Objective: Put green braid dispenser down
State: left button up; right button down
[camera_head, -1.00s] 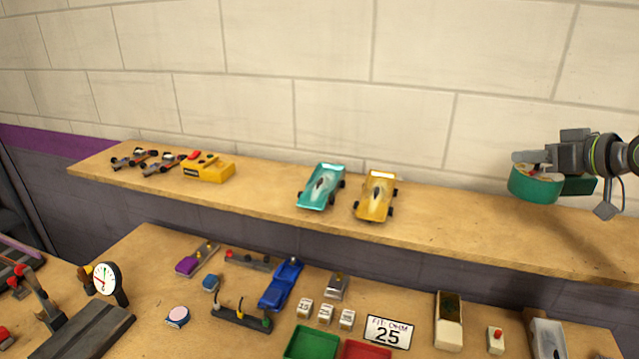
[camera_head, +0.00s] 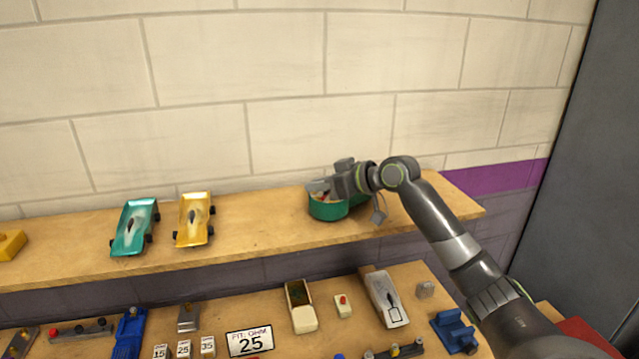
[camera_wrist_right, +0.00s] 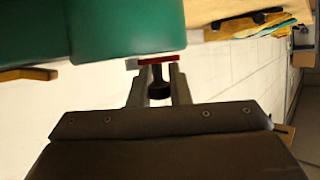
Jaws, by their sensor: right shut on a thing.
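The green braid dispenser (camera_head: 328,208) is a round green tub at the right part of the wooden shelf in the head view. My right gripper (camera_head: 322,188) is at its top and shut on it. The dispenser looks to be at or just above the shelf surface; I cannot tell whether it touches. In the right wrist view the dispenser (camera_wrist_right: 125,28) fills the upper left, and the gripper fingers (camera_wrist_right: 158,75) close on a dark stem below a red part. My left gripper is not in view.
The wooden shelf (camera_head: 265,228) has free room left and right of the dispenser. A yellow car (camera_head: 194,220) and a teal car (camera_head: 134,228) stand to the left. The wall is close behind. A lower bench holds a 25 sign (camera_head: 250,342) and a cream container (camera_head: 302,312).

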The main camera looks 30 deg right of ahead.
jog(key=shift+f, duration=0.35)
jog(key=c, duration=1.3)
grip_release()
jog(key=shift+c, duration=0.2)
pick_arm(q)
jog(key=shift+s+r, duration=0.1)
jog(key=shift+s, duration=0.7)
